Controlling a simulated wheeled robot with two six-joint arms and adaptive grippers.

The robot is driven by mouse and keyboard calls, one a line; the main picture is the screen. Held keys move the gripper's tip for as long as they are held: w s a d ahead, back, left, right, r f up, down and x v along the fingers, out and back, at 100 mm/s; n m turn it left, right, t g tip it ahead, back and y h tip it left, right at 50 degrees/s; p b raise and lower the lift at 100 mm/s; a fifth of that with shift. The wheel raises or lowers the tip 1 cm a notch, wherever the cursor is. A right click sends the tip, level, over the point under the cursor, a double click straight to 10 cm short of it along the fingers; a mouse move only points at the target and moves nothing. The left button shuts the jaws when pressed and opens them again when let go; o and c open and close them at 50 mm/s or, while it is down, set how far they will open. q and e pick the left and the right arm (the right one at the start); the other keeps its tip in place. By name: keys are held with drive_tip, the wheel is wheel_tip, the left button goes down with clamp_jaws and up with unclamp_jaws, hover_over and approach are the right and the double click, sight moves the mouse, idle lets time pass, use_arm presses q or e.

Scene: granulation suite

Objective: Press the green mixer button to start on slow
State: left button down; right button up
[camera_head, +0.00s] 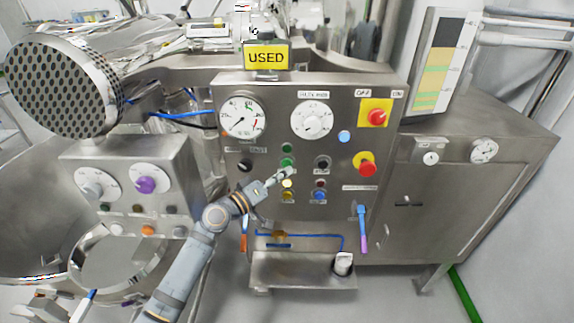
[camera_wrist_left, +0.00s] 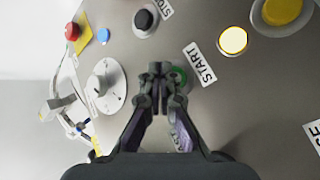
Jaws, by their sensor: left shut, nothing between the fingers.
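The green button (camera_head: 287,162) is on the steel control panel, in the left column of small buttons below the dials. In the left wrist view the green button (camera_wrist_left: 181,74) shows as a green rim, partly hidden behind my fingertips, beside a START label (camera_wrist_left: 200,64). My left gripper (camera_head: 284,174) is shut and empty, its tips just below the green button in the head view. In the left wrist view the shut fingertips (camera_wrist_left: 160,70) overlap the button's edge; I cannot tell whether they touch it. My right gripper is not in view.
A lit yellow button (camera_wrist_left: 233,40) and a black button (camera_wrist_left: 145,19) with a STOP label sit close by. Red knobs on yellow plates (camera_head: 375,113) are at the panel's right. A USED sign (camera_head: 267,57) stands on top. A smaller control box (camera_head: 130,190) is at left.

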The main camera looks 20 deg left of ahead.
use_arm(q)
drive_tip(key=shift+w, duration=0.1)
idle(0.4)
drive_tip(key=shift+w+a+b, duration=0.1)
drive_tip(key=shift+w+b, duration=0.25)
drive_tip(key=shift+w+a+b, duration=0.15)
drive_tip(key=shift+w+b, duration=0.2)
drive_tip(key=shift+w, duration=0.05)
idle(0.6)
drive_tip(key=shift+s, duration=0.1)
drive_tip(key=shift+s+d, duration=0.25)
drive_tip(key=shift+s, duration=0.55)
drive_tip(key=s, duration=0.2)
drive_tip(key=s+d+p, duration=0.1)
drive_tip(key=s, duration=0.1)
drive_tip(key=shift+s+d, duration=0.2)
drive_tip(key=shift+s, duration=0.15)
idle(0.5)
